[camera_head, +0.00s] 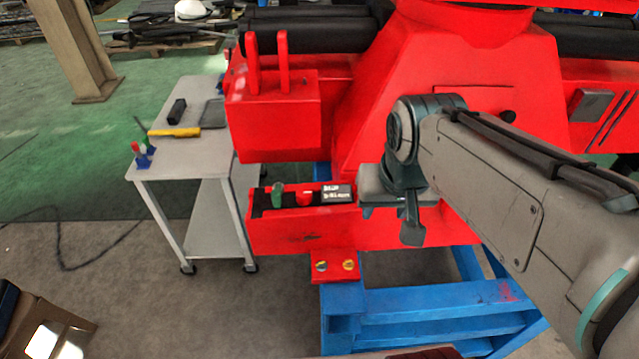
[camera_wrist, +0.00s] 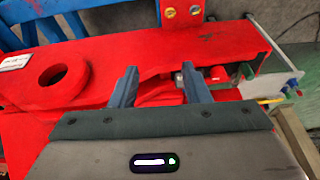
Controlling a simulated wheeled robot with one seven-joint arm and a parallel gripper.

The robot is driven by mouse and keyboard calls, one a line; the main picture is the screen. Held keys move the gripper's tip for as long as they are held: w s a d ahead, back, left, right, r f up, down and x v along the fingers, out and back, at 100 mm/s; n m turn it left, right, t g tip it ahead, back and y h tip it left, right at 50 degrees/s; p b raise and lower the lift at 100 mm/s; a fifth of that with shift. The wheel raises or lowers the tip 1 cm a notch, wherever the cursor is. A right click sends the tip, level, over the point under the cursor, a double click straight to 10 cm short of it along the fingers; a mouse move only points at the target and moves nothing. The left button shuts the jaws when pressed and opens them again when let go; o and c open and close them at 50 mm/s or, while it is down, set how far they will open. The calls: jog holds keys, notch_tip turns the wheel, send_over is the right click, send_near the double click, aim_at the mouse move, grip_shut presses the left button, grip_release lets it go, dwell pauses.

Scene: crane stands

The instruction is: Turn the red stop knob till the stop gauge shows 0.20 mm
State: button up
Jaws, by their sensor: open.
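The red stop knob (camera_head: 305,198) sits on a dark panel on the red machine's low ledge, between a green knob (camera_head: 277,194) and a small display (camera_head: 338,193). The display's white text is too small to read surely. My gripper (camera_head: 409,226) is to the right of the display, apart from the knobs, its fingers pointing down. In the wrist view my gripper (camera_wrist: 158,84) is open, with red machine surface beyond its fingers and nothing held. There the red knob (camera_wrist: 215,74) and green knob (camera_wrist: 246,71) show just right of the right finger.
A grey trolley (camera_head: 190,157) stands left of the machine with a yellow tool (camera_head: 174,132) and small items on it. A big red block (camera_head: 272,125) overhangs above the panel. A blue frame (camera_head: 440,317) is below. A red ring-shaped hole (camera_wrist: 52,76) is left in the wrist view.

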jog(key=w+a+r+m+g+b, duration=0.1)
jog(key=w+a+r+m+g, duration=0.1)
jog(key=w+a, duration=0.45)
jog(key=m+g+b, duration=0.1)
jog(key=m, duration=0.2)
send_near(303, 193)
notch_tip(303, 193, down, 10)
jog(key=shift+w+r+p, duration=0.15)
jog(key=shift+p, duration=0.35)
jog(key=shift+c, duration=0.3)
jog(key=c, duration=0.6)
